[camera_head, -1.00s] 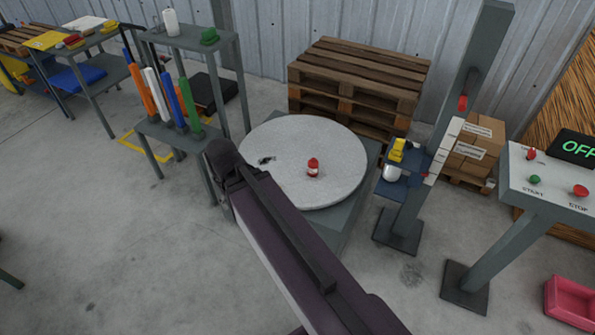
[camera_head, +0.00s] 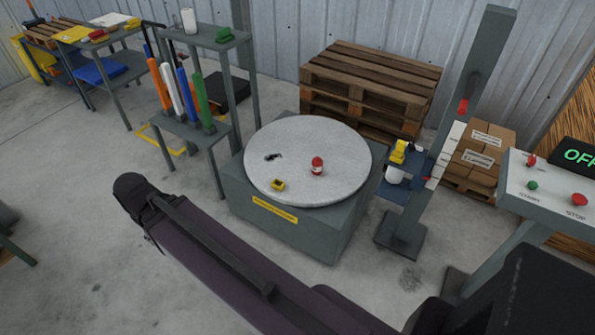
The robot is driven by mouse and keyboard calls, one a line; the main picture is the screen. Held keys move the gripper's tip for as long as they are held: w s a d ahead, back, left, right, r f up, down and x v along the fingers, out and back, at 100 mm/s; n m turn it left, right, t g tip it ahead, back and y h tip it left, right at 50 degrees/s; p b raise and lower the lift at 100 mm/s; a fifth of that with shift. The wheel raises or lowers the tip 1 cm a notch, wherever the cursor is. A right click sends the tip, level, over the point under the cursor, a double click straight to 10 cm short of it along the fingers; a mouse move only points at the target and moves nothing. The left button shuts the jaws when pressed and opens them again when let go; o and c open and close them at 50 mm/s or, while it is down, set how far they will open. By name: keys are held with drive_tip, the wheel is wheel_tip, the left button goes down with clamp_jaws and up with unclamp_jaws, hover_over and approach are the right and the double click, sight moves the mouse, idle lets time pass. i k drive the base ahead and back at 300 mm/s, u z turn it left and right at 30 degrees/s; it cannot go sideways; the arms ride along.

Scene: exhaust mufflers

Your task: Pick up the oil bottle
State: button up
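A small red bottle-like thing with a pale label (camera_head: 317,167) stands upright on the round grey tabletop (camera_head: 340,140). A yellow bottle-like thing (camera_head: 399,151) stands on a small blue shelf on the grey post at the right. I cannot tell for sure which of them is the oil bottle. My arm crosses the lower picture, with a dark rounded joint at its left end, away from both things. I cannot make out my gripper's fingers.
A small yellow block (camera_head: 278,184) and a black piece (camera_head: 272,157) share the round top. A rack with coloured tubes (camera_head: 182,95) stands left, a wooden pallet (camera_head: 370,80) behind, and a button console (camera_head: 555,185) right. Open floor lies at left.

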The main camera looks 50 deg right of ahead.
sight(317, 162)
drive_tip(key=u, duration=1.05)
drive_tip(key=k, duration=1.6)
drive_tip(key=z, duration=2.75)
drive_tip(key=i, duration=0.1)
drive_tip(key=u, duration=1)
